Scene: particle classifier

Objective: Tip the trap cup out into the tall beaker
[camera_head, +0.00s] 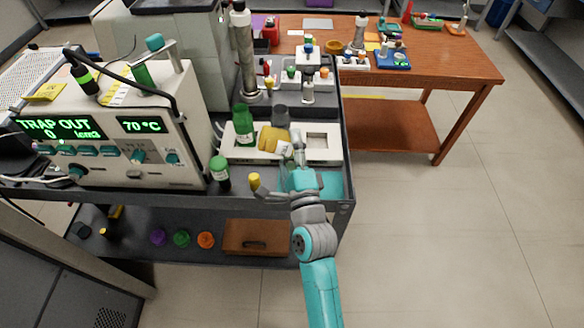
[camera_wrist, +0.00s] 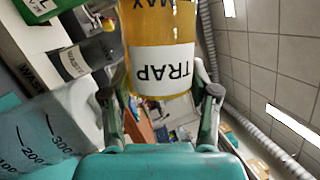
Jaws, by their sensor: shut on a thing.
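The trap cup (camera_wrist: 160,30) is amber with a white TRAP label and fills the top middle of the wrist view. My gripper (camera_wrist: 160,98) is shut on it, one finger on each side. In the head view the cup (camera_head: 272,140) looks tilted, held by my gripper (camera_head: 296,150) above the cart's front right. A clear bluish beaker with printed graduations (camera_wrist: 38,138) stands at the lower left of the wrist view, apart from the cup. In the head view a teal shape (camera_head: 332,185) beside my gripper may be this beaker. The cup's contents are hidden.
A green bottle (camera_head: 243,125) and a grey cup (camera_head: 280,117) stand behind the trap cup; a grey WASTE container (camera_wrist: 72,62) shows in the wrist view. A green-capped bottle (camera_head: 220,172) stands left. The instrument (camera_head: 130,130) reads TRAP OUT 0. Floor at right is clear.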

